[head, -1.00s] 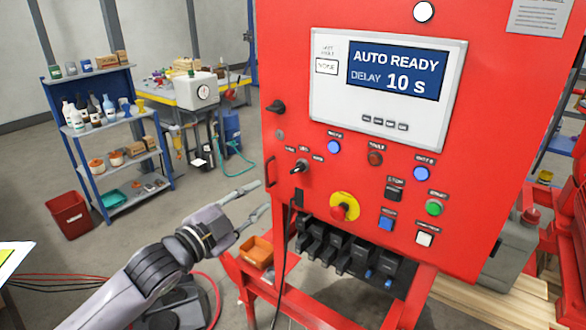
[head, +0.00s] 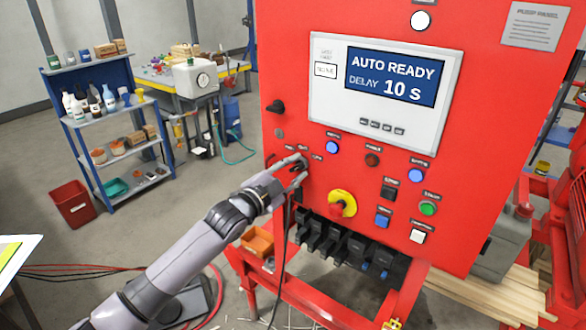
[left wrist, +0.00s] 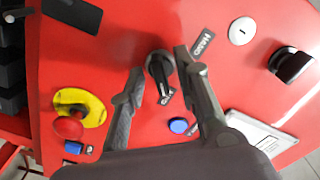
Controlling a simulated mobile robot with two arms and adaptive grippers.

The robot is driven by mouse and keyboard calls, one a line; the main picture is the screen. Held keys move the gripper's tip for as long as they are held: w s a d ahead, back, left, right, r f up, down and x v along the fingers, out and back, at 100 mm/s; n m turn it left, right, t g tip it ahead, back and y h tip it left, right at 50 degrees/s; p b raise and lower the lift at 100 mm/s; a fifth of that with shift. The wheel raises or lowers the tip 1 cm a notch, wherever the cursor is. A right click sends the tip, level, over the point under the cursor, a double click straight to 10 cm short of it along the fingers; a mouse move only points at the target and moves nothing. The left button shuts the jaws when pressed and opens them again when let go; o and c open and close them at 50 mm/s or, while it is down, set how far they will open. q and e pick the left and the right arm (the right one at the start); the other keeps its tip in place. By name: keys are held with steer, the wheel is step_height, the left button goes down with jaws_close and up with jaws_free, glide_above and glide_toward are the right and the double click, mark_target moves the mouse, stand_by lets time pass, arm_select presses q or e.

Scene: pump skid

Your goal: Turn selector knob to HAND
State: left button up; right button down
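The black selector knob (head: 298,167) is on the red panel (head: 380,190), left of the row of buttons. In the left wrist view the knob (left wrist: 160,70) lies between the two fingers of my left gripper (left wrist: 160,63). The fingers stand apart on either side of it, with small gaps seeming to remain. The HAND label (left wrist: 203,42) is beside one fingertip. In the head view my left gripper (head: 297,168) reaches the knob from the left and partly covers it. My right gripper is not in view.
A red mushroom button on a yellow collar (head: 342,204) sits right of and below the knob. Another black knob (head: 276,106) is above left. A dark cable (head: 284,240) hangs under the gripper. The display (head: 385,95) reads AUTO READY, DELAY 10 s.

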arm_select(q)
steer(key=shift+c, duration=0.5)
steer(key=shift+c, duration=1.3)
jaws_close()
